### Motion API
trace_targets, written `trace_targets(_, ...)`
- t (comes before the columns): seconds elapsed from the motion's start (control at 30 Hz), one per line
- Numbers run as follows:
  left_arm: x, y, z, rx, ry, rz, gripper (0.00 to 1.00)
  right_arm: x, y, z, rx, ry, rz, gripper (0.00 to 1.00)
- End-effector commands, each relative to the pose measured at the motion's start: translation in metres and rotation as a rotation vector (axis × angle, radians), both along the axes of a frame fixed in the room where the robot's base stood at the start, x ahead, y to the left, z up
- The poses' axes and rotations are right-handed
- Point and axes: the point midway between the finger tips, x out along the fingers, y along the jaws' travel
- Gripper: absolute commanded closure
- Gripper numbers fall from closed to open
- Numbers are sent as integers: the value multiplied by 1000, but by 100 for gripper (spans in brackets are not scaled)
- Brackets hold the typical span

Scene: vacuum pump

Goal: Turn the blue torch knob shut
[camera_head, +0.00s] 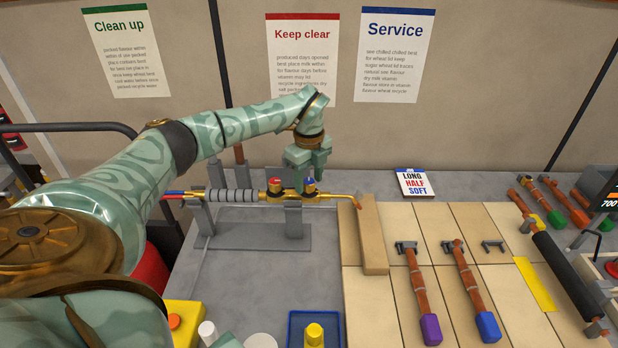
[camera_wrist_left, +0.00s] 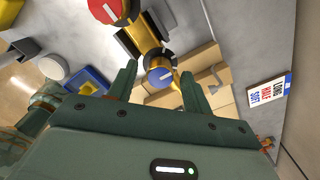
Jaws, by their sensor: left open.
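The brass torch (camera_head: 328,195) lies on a stand, its tip pointing right, with a red knob (camera_head: 274,182) and a blue knob (camera_head: 309,182) on top. In the left wrist view the blue knob (camera_wrist_left: 159,76) shows a pale bar across its face, and the red knob (camera_wrist_left: 104,9) is at the top edge. My left gripper (camera_head: 308,178) points down from above at the blue knob. Its fingers are open, and in the wrist view (camera_wrist_left: 160,70) the blue knob appears between them. I cannot tell whether they touch it. My right gripper is not in view.
Two copper pipe pieces with purple (camera_head: 431,328) and blue (camera_head: 487,326) ends lie on the boards. A blue tray (camera_head: 297,335) is at the front.

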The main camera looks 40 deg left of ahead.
Motion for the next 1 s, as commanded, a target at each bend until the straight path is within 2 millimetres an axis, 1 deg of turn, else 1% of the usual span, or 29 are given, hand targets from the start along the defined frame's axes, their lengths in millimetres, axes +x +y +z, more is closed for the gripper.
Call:
trace_targets(0.2, 0, 0, 0, 0, -1, 0, 50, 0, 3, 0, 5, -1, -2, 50)
trace_targets(0.23, 0, 0, 0, 0, -1, 0, 53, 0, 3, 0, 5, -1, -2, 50)
trace_targets(0.27, 0, 0, 0, 0, -1, 0, 61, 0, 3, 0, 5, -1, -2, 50)
trace_targets(0.3, 0, 0, 0, 0, -1, 0, 72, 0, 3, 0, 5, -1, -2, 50)
trace_targets(0.37, 0, 0, 0, 0, 0, 0, 89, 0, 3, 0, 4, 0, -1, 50)
trace_targets(0.4, 0, 0, 0, 0, 0, 0, 95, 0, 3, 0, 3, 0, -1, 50)
trace_targets(0.57, 0, 0, 0, 0, 0, -3, 95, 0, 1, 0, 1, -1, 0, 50)
trace_targets(0.73, 0, 0, 1, 0, -1, -32, 95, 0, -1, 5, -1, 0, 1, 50)
trace_targets(0.87, 0, 0, 3, 1, 0, -88, 95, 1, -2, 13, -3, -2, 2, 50)
trace_targets(1.0, 0, 0, 4, 1, -1, -184, 95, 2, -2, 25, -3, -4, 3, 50)
